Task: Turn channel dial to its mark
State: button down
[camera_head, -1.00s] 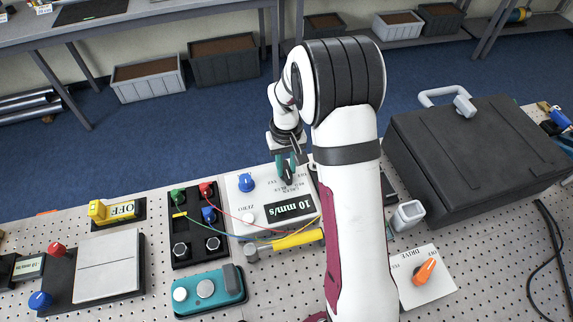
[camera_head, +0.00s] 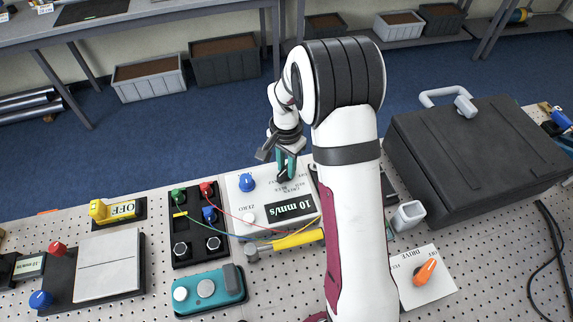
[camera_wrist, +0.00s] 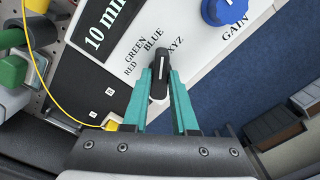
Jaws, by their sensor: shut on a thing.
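The channel dial (camera_wrist: 158,83) is a black pointer knob with a white line on the white instrument panel (camera_wrist: 190,22). In the wrist view the printed words RED, GREEN, BLUE and XYZ fan out around its far end. Its line points up the picture, between BLUE and XYZ. My gripper (camera_wrist: 161,72) has its two teal fingers closed on the knob's sides. In the head view my gripper (camera_head: 286,172) reaches down to the panel's far edge, and its fingers mostly hide the dial.
A jack box (camera_head: 194,232) with thin wires stands to the left. A yellow-handled hammer (camera_head: 297,240) lies in front. A black case (camera_head: 480,150) stands right.

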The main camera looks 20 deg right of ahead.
aim_at(286, 169)
jog(key=m, duration=0.4)
jog(key=shift+m, duration=0.4)
dwell(0.4)
jog(key=c, duration=0.7)
grip_release()
notch_tip(286, 169, up, 16)
jog(key=shift+f, duration=0.1)
